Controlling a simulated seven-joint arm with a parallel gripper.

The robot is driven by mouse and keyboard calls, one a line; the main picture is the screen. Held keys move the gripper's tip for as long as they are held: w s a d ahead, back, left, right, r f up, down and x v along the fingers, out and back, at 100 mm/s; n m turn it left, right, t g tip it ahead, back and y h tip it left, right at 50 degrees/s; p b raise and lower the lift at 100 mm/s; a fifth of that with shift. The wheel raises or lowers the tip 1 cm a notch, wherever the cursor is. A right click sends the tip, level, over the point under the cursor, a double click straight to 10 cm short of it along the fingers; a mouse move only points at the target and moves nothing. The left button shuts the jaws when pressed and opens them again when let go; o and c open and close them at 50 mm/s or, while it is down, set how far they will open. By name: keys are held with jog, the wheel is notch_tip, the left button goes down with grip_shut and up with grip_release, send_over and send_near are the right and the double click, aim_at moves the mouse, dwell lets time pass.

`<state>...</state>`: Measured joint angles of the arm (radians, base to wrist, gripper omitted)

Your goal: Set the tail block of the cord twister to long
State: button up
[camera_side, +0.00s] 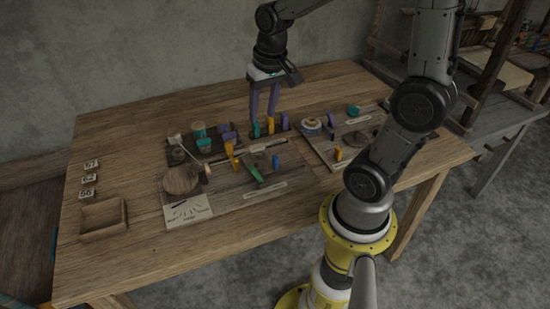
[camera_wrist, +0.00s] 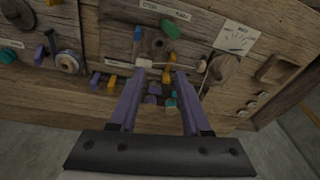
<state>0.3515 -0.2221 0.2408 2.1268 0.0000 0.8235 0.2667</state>
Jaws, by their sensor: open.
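I cannot tell for sure which part is the cord twister's tail block; no readable "long" mark shows. A middle board (camera_side: 225,198) carries a pale rod (camera_side: 268,148), orange pieces (camera_side: 229,148), a green lever (camera_side: 257,177) and a blue peg (camera_side: 276,161). My gripper (camera_side: 263,118) points down with purple fingers apart, near a row of teal (camera_side: 257,130), orange (camera_side: 270,126) and purple (camera_side: 284,121) pieces. In the wrist view my gripper (camera_wrist: 161,70) is open; an orange piece (camera_wrist: 166,77) shows between the fingers. No grip on anything is visible.
A right board holds a spool (camera_side: 311,125) and several coloured pieces. A round wooden disc (camera_side: 180,180) and a dial card (camera_side: 187,211) lie left of the lever. An open wooden tray (camera_side: 103,218) and small tags (camera_side: 88,179) stand further left. The table's front is mostly clear.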

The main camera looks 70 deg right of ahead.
jog(key=m+g, duration=0.2)
send_over(276, 157)
notch_tip(276, 157, down, 6)
jog(key=shift+y, duration=0.3)
notch_tip(276, 157, down, 13)
jog(key=shift+w+f, duration=0.1)
jog(key=shift+f, duration=0.05)
grip_shut()
dwell(1.1)
